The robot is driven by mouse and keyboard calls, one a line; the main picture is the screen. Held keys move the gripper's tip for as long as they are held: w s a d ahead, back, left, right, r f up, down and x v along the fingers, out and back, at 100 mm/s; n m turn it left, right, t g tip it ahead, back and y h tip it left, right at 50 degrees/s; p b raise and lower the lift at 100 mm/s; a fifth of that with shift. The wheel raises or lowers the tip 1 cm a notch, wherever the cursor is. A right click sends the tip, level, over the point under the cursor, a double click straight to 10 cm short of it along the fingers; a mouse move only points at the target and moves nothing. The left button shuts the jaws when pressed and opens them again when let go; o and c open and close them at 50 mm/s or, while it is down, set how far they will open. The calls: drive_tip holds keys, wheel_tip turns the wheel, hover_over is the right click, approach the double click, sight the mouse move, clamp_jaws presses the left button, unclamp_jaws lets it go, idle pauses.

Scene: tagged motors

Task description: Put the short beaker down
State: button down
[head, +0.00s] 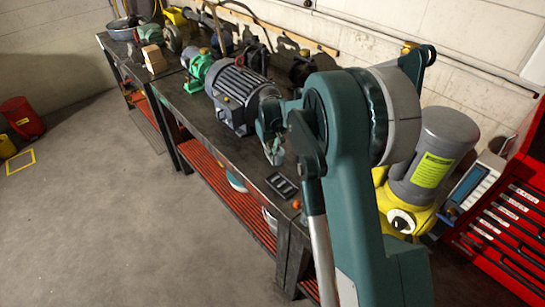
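My gripper (272,140) is at the end of my teal arm, over the workbench (232,152) and just right of the large grey motor. It is small in the view and partly covered by my own arm, so I cannot make out whether its fingers are open or shut. A small pale, greyish shape shows at the fingertips; I cannot tell whether it is the short beaker. No beaker is clearly visible elsewhere on the bench.
A grey finned motor (240,97) and a green pump (200,66) stand left of my gripper. A black slotted plate (282,186) lies near the front edge. A yellow-and-grey motor (435,160) and red tool cabinet (505,215) are at the right. Some bare benchtop shows in front.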

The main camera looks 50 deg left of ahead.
drive_tip(key=shift+f, duration=0.2)
drive_tip(key=c, duration=2.7)
unclamp_jaws()
drive_tip(key=shift+r, duration=0.2)
drive_tip(key=r, duration=1.2)
drive_tip(key=shift+s, duration=0.2)
drive_tip(key=shift+r, duration=0.1)
